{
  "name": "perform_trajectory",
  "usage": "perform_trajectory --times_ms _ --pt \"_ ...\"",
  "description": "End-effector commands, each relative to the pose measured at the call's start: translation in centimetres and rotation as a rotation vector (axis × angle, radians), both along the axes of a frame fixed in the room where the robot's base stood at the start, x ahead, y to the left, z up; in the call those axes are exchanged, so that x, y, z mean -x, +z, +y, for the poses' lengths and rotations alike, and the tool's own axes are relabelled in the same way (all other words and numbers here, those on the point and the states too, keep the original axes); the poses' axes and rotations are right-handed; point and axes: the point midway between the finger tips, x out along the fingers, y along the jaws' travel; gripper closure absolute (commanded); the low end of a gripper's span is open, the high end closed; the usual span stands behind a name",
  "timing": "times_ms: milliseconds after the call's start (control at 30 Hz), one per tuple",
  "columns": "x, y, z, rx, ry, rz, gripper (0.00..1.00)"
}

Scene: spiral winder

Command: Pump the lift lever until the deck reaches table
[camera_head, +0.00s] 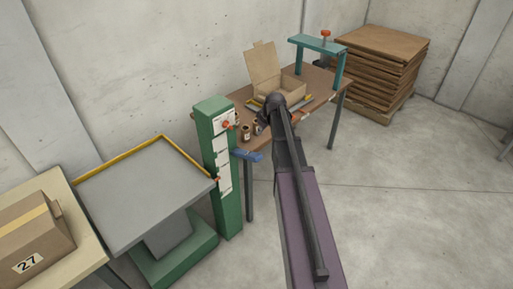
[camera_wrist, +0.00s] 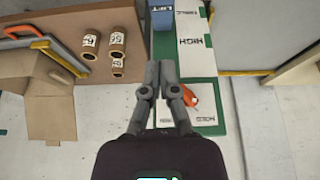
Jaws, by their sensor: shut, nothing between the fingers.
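The lift is a green column (camera_head: 218,165) with white label panels on its face, standing at the right of a grey deck (camera_head: 140,192) with a yellow rim. A small red mark shows at the column's edge near the deck's right corner. A blue lever (camera_head: 249,156) sticks out at the column's right; a blue piece marked LIFT (camera_wrist: 163,16) shows at the top of the wrist view. My gripper (camera_wrist: 161,68) is shut and empty, its fingertips below the LIFT piece in the picture; contact cannot be told. An orange-red part (camera_wrist: 192,95) lies right of the fingers.
A brown table (camera_head: 318,84) right of the column bears an open cardboard box (camera_head: 284,88), small labelled rolls (camera_head: 246,131) and a teal frame (camera_head: 318,45). A bench with a carton marked 27 (camera_head: 32,235) stands at the left. Stacked brown boards (camera_head: 383,55) stand behind. Floor at the right is clear.

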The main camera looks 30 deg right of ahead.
Motion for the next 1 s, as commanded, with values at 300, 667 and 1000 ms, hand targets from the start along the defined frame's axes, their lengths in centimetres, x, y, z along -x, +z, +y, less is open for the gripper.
perform_trajectory --times_ms 300,667,1000 --pt "0.0 0.0 0.0 0.000 0.000 0.000 1.00" --pt "-0.3 -1.0 0.1 0.000 0.000 0.000 1.00" --pt "-1.3 -3.5 0.4 0.000 0.000 0.000 1.00"
